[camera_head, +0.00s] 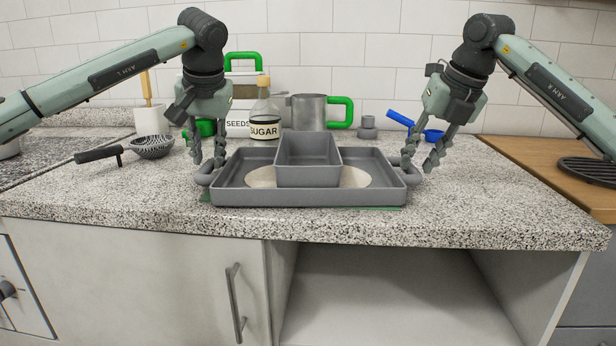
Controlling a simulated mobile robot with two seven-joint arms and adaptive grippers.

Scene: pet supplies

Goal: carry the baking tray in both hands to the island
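The baking tray (310,197) is grey and rectangular, with a loop handle at each short end. It sits level at the front of the speckled counter, partly over something flat and green (370,208). A deep grey pan (309,176) stands in it on a pale round disc (355,178). My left gripper (208,163) points down at the left handle (203,178). Its fingers are apart, with tips close to the handle. My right gripper (418,164) is likewise at the right handle (413,176), fingers apart. Contact with either handle cannot be told. The island cannot be identified in this view.
Behind the tray stand a sugar jar (265,129), a seeds container (238,125), a metal jug (309,112) with a green handle and blue scoops (432,135). A black-handled strainer (151,147) lies left. A wooden surface (545,165) adjoins right. Free counter lies either side.

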